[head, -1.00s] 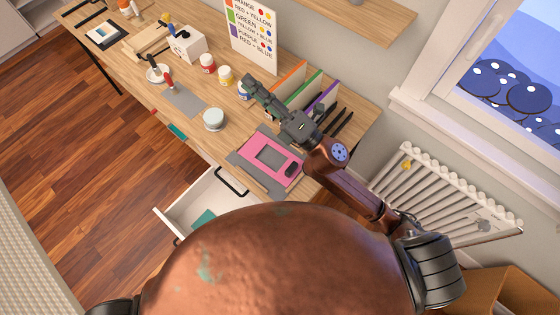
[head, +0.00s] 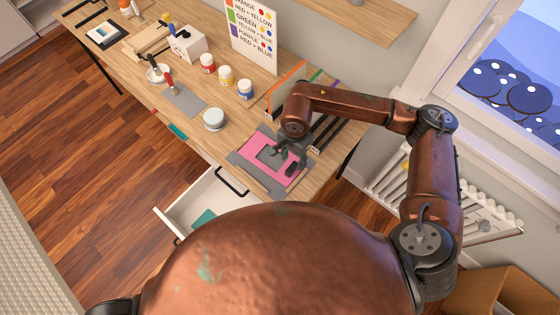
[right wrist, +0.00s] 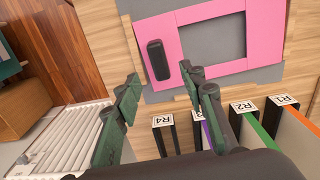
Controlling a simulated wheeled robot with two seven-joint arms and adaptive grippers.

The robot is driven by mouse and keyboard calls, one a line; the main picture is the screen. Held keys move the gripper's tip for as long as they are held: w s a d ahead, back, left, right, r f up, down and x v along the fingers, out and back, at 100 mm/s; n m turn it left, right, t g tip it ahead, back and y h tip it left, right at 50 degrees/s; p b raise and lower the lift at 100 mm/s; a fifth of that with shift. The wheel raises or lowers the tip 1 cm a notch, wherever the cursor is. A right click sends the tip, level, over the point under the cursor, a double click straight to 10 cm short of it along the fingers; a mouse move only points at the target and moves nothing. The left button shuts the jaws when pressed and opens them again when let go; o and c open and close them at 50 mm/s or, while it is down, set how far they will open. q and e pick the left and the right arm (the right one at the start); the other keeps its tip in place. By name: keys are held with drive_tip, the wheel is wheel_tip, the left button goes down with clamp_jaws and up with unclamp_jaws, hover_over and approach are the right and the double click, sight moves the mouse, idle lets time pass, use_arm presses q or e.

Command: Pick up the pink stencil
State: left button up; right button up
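The pink stencil (head: 252,160) is a flat frame with a rectangular opening, lying on a grey sheet at the near right part of the desk. In the right wrist view the stencil (right wrist: 152,30) has a black block-like grip (right wrist: 158,61) on one side. My right gripper (head: 283,155) is over the stencil in the head view and covers part of it. In the right wrist view my right gripper (right wrist: 162,79) is open and empty, its fingertips apart and short of the black grip. My left gripper is not in view.
A rack with coloured dividers (head: 287,85) and labelled slots (right wrist: 163,121) stands beside the stencil, close to my right gripper. A white jar (head: 214,119) and paint pots (head: 226,75) stand further left. An open drawer (head: 195,200) juts out in front. A radiator (right wrist: 70,140) is alongside.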

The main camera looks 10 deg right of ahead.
sight(292, 167)
wheel_tip(292, 167, down, 6)
drive_tip(key=shift+s+a+f, duration=0.1)
drive_tip(key=shift+a+f, duration=0.05)
drive_tip(key=shift+f, duration=0.1)
drive_tip(key=shift+c, duration=0.6)
clamp_jaws()
